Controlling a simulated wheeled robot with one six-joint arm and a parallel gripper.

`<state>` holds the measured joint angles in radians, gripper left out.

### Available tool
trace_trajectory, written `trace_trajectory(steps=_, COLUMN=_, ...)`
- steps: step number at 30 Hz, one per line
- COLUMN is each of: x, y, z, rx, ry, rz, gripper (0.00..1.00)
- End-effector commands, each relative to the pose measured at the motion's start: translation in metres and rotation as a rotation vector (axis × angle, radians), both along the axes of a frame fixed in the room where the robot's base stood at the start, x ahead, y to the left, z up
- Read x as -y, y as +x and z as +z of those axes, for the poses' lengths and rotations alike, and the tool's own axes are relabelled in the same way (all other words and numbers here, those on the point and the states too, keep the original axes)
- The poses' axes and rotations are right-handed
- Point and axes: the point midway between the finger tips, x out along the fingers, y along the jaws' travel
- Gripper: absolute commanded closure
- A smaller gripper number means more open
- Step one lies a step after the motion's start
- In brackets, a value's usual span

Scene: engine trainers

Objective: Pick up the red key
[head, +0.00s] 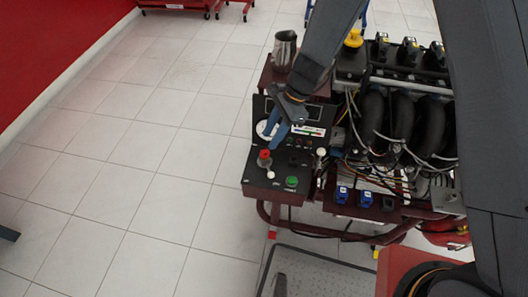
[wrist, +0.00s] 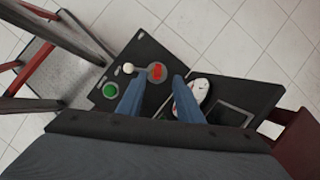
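The red key (head: 264,154) sits on the dark control panel of the engine trainer in the head view. It also shows in the wrist view as a red piece (wrist: 157,71) on a grey round base. My gripper (head: 272,134) is above the panel, with blue fingers pointing down toward the key. In the wrist view my gripper (wrist: 158,88) has its two blue fingers spread apart. The key appears between and just beyond the fingertips, with nothing held. The exact height of the fingers over the key is hard to tell.
The panel (head: 250,178) carries a green button (head: 291,181), a white knob (head: 271,174) and a round gauge (wrist: 200,88). The engine (head: 400,120) with hoses and wires stands right of it. A metal jug (head: 284,50) stands behind. Tiled floor is clear at left.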

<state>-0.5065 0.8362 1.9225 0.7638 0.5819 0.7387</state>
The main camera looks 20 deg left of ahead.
Motion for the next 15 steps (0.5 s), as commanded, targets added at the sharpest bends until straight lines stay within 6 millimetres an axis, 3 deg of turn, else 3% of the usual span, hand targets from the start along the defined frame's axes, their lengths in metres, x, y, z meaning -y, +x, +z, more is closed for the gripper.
trace_trajectory(steps=15, x=-0.007, y=-0.013, z=-0.048, rx=-0.002, ry=-0.003, rz=-0.002, gripper=0.67)
